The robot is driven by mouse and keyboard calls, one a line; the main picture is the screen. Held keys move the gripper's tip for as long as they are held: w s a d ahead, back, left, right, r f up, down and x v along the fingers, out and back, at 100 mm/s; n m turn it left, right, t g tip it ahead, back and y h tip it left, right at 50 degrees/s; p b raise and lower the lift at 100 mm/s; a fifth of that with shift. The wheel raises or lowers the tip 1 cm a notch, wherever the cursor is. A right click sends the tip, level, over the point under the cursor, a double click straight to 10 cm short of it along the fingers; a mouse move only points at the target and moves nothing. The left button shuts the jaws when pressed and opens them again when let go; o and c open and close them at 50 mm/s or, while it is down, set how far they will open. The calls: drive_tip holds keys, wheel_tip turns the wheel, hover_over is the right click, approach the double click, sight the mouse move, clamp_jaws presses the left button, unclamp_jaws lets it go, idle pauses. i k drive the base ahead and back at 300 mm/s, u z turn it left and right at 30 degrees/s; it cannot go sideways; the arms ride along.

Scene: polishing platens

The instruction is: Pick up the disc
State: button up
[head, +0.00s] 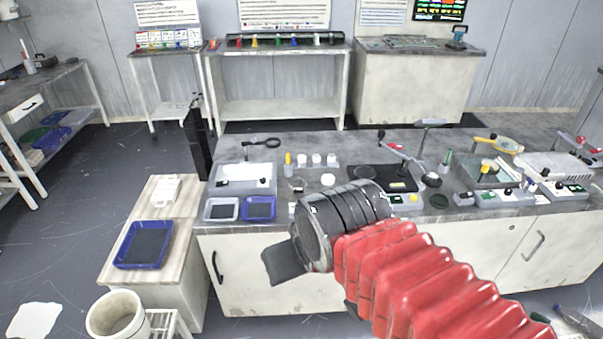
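My gripper (283,266) hangs in front of the bench, at the end of my red-sleeved arm. Only one dark, flat finger part shows clearly, so its opening and anything in it cannot be made out. Several small round things lie on the grey bench top, and I cannot tell which is the disc. A white round piece (327,180) lies behind my wrist. A dark round piece (432,180) lies to the right, and another dark one (438,201) sits nearer the front edge.
A blue tray (143,245) lies on the lower wooden-topped cabinet. A white bucket (115,315) stands at the bottom left. A magnifier (507,144), lever stand (405,152) and control boxes crowd the bench's right.

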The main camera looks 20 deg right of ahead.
sight(327, 179)
drive_tip(key=u, duration=0.25)
drive_tip(key=i, duration=1.1)
drive_tip(key=u, duration=0.05)
